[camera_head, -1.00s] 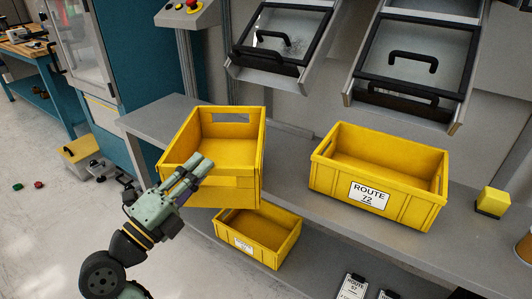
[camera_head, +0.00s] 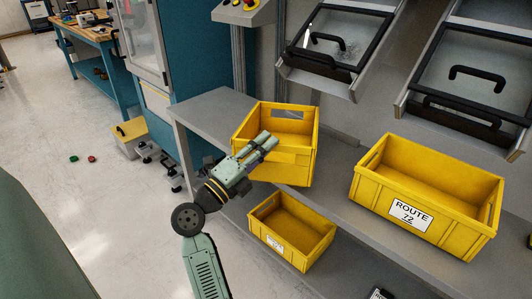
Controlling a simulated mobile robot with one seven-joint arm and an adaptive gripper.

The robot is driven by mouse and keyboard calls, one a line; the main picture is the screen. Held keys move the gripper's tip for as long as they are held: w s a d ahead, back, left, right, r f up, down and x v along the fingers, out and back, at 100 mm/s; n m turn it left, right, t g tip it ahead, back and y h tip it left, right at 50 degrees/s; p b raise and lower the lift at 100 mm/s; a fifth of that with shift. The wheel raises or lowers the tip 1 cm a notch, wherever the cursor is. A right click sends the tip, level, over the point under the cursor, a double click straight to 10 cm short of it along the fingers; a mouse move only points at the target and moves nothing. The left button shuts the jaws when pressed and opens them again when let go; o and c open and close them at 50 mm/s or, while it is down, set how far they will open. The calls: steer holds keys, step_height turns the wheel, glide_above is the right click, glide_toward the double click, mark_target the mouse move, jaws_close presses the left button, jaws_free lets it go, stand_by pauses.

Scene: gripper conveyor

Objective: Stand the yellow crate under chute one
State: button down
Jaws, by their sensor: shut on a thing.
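A yellow crate (camera_head: 302,160) is upright at the left part of the grey upper counter (camera_head: 205,104), its open top facing up. My gripper (camera_head: 266,145) is shut on its near side wall and hides part of that wall. I cannot tell whether the crate's base touches the counter or hangs just above it. A left chute (camera_head: 290,68) with a framed clear door and black handle is up and to the right of the crate. A right chute (camera_head: 405,105) of the same kind is farther right. No chute number is readable.
A larger yellow crate labelled ROUTE 72 (camera_head: 370,190) stands on the counter below the right chute. A smaller yellow crate (camera_head: 318,245) sits on the lower shelf. Counter shows between the two upper crates. A teal cabinet (camera_head: 188,60) stands behind the counter's left end.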

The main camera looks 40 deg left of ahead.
steer(key=shift+w+a+f, duration=0.2)
steer(key=shift+w+a, duration=0.1)
steer(key=shift+w, duration=0.25)
step_height(320, 180, down, 3)
steer(key=shift+f, duration=0.15)
steer(key=c, duration=1.5)
jaws_free()
